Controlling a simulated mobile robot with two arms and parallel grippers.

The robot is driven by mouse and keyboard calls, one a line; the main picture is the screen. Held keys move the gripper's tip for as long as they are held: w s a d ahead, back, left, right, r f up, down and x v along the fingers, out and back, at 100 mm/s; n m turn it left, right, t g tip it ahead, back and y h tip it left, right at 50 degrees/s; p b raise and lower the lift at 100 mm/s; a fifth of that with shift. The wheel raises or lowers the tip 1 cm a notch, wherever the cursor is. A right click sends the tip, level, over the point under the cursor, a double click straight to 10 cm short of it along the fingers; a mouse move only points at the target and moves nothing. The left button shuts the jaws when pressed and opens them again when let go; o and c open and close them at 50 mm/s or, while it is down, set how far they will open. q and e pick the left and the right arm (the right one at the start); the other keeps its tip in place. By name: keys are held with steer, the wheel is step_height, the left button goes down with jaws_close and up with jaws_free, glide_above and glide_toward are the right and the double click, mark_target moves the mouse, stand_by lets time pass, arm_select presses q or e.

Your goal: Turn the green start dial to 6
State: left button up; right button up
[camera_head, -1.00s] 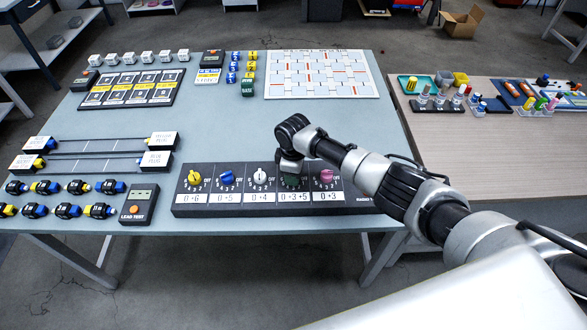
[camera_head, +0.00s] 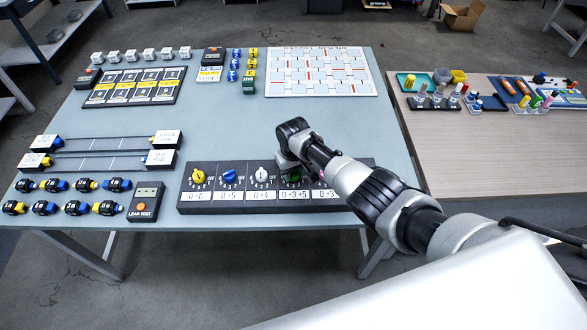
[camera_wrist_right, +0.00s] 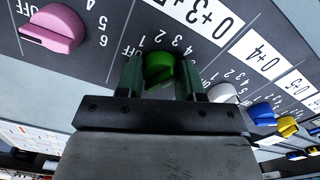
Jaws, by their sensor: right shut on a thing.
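The green start dial (camera_head: 293,178) is on the black dial panel (camera_head: 186,208), above the label reading 0+3+5. My right gripper (camera_head: 291,168) points down onto it and mostly hides it in the head view. In the right wrist view the green dial (camera_wrist_right: 160,68) sits between the two fingers of my right gripper (camera_wrist_right: 160,80), which is shut on it. Numbers 1 to 4 and part of OFF show around it; 5 and 6 of its scale are hidden. Its exact setting cannot be told. My left gripper is not in view.
The pink dial (camera_wrist_right: 56,28) is beside my gripper, and my arm covers it in the head view. White (camera_head: 262,175), blue (camera_head: 229,177) and yellow (camera_head: 197,177) dials stand to the left. A lead tester (camera_head: 145,203) is left of the panel. The table middle is clear.

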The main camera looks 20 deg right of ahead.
steer(key=m+p, duration=0.1)
steer(key=m, duration=0.5)
steer(key=shift+w+r+m, duration=0.1)
steer(key=shift+r+m, duration=0.05)
steer(key=shift+m, duration=0.15)
steer(key=m, duration=0.3)
steer(key=shift+p, duration=0.4)
steer(key=shift+m, duration=1.9)
steer(key=o, duration=0.9)
steer(key=shift+r+p, duration=0.3)
steer(key=shift+p, duration=0.1)
step_height(320, 180, up, 9)
steer(key=shift+f+p, duration=0.1)
steer(key=shift+p, duration=1.05)
steer(key=shift+r, duration=0.65)
